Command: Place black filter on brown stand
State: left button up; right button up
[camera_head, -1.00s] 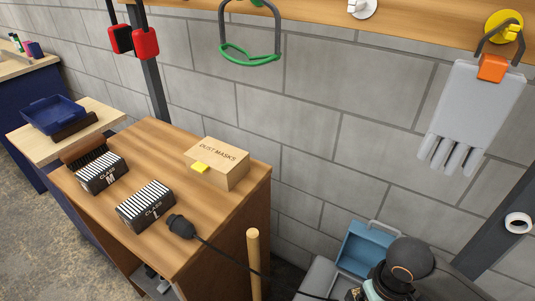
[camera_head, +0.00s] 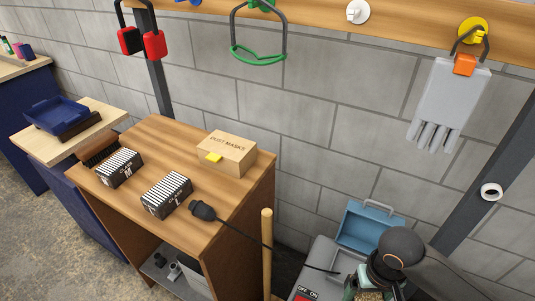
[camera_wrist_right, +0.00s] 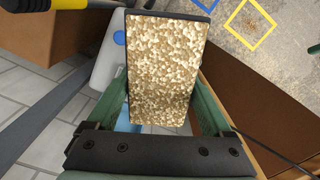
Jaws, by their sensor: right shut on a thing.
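Two black filters with white pleated tops, marked CLASS M (camera_head: 120,169) and CLASS L (camera_head: 166,196), stand on the wooden cabinet top. A low brown ridged piece, perhaps the brown stand (camera_head: 98,149), sits just behind the M filter. My right gripper (camera_wrist_right: 160,112) is shut on a dark-edged block with a speckled tan face (camera_wrist_right: 165,65). I cannot tell if this block is a filter. In the head view my right arm is at the lower right, away from the cabinet; its fingers are barely visible. My left gripper is not in view.
A DUST MASKS box (camera_head: 227,153) stands at the back of the cabinet top (camera_head: 160,136). A black plug (camera_head: 203,210) with a cord lies at its front edge. A wooden pole (camera_head: 267,250) rises beside it. A blue open toolbox (camera_head: 365,227) is at the lower right.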

aim_at(155, 132)
jog(key=k+j, duration=0.15)
jog(key=j, duration=0.2)
jog(key=k+j, duration=0.15)
jog(key=j, duration=1)
jog(key=i+j, duration=0.1)
jog(key=j, duration=0.3)
jog(key=i+j, duration=0.1)
jog(key=j, duration=0.3)
jog(key=i+j, duration=0.1)
jog(key=j, duration=0.25)
jog(key=i+j, duration=0.15)
jog(key=j, duration=0.25)
